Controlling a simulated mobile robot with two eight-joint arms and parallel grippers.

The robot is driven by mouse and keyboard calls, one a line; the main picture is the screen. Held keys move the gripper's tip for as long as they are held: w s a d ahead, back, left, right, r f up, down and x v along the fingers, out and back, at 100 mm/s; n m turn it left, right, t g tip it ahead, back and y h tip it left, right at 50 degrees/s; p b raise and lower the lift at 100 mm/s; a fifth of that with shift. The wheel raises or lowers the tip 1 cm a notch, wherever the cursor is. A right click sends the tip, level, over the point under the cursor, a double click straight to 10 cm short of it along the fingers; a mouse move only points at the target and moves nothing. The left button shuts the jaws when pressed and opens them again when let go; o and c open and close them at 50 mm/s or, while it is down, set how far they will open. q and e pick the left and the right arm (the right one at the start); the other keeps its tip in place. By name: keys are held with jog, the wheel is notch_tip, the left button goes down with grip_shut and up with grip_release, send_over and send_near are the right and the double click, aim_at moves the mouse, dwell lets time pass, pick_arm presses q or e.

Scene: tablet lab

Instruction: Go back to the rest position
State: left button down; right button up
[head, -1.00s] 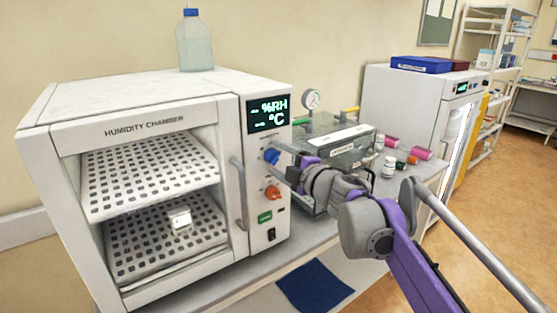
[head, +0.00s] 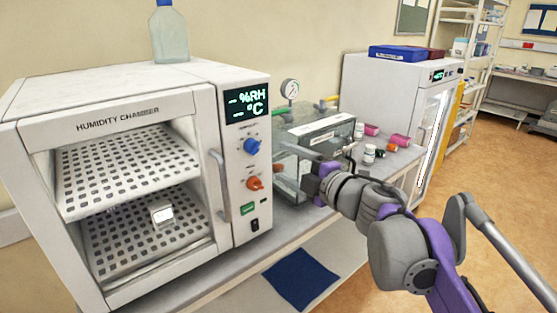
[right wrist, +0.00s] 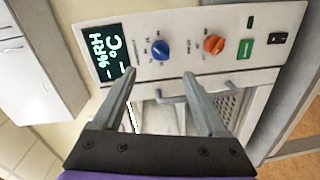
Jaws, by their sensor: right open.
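My right gripper (head: 308,163) is in front of the glass-walled box, right of the humidity chamber (head: 150,82), its fingers small and hard to make out in the head view. In the right wrist view, the gripper (right wrist: 160,78) is open with nothing between its fingers. It faces the chamber's control panel (right wrist: 190,45), which shows turned on its side, with blue and orange knobs. The chamber's front is open, showing two perforated shelves. A small whitish block (head: 162,215) sits on the lower shelf. My left gripper is out of view.
The glass-walled box (head: 315,135) with a gauge stands right of the chamber. Small bottles (head: 369,154) and pink-capped vials are on the bench beyond it. A clear bottle (head: 169,38) stands on top of the chamber. A blue mat (head: 300,279) lies low in front. Floor at right is clear.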

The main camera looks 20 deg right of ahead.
jog(key=shift+d, duration=0.1)
dwell(0.4)
jog(key=s+d+f+m+g+h+p, duration=0.1)
jog(key=s+d+f+m+h, duration=0.2)
jog(key=f+m+h, duration=0.3)
jog(key=s+d+f+m+h+p, duration=0.2)
jog(key=s+d+f+m+h, duration=0.15)
jog(key=m, duration=0.45)
jog(key=s+a+f+m+g+y+p, duration=0.1)
jog(key=s+a+f+m+g+y, duration=0.1)
jog(key=s+a+f+g, duration=0.3)
jog(key=s+a+f+m+g+y+p, duration=0.1)
jog(key=s+a+f+m+g, duration=0.2)
jog(key=s+f, duration=1)
notch_tip(320, 180, down, 4)
jog(key=shift+s+a+f+m+g+y, duration=0.1)
jog(key=shift+s+a+m+g+y, duration=0.3)
jog(key=shift+a+g, duration=0.5)
